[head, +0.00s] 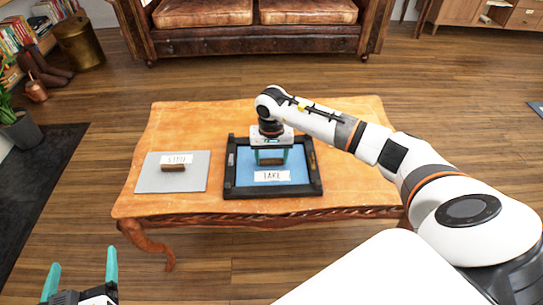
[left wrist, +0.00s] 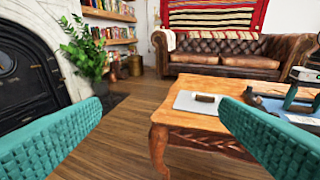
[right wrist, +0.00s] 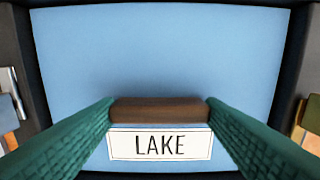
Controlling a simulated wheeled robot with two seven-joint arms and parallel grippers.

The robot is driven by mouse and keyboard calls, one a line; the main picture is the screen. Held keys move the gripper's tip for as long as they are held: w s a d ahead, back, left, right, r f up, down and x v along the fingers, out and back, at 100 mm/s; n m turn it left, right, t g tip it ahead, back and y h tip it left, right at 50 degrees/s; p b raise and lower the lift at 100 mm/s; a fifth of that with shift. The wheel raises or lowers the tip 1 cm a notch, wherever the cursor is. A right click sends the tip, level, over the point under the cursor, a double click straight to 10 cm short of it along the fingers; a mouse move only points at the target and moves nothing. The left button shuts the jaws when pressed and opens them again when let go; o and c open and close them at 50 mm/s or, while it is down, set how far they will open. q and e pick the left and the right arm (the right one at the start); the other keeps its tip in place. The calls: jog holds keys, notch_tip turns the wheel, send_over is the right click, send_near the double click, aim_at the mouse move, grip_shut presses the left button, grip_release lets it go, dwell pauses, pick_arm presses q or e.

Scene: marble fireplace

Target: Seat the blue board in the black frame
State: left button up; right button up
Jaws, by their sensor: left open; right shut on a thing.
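The blue board (head: 291,177) carries a white LAKE label and a brown handle block; in the head view it lies within the outline of the black frame (head: 275,193) on the table. My right gripper (head: 270,160) points down over it and is shut on the brown handle (right wrist: 160,110). In the right wrist view the blue board (right wrist: 160,50) fills the middle, with dark frame sides left and right; whether it rests flat on the frame's floor I cannot tell. My left gripper (head: 80,272) is open and empty, off the table's front left; its fingers (left wrist: 160,125) are spread wide.
A grey board (head: 150,183) with a brown handle and a white label lies on the wooden table (head: 180,120), left of the frame. A leather sofa (head: 205,40) stands behind the table. A plant (head: 15,125) and bookshelf are at the left.

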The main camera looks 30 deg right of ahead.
jog(key=o, duration=1.1)
jog(key=shift+c, duration=0.2)
jog(key=shift+r, duration=0.1)
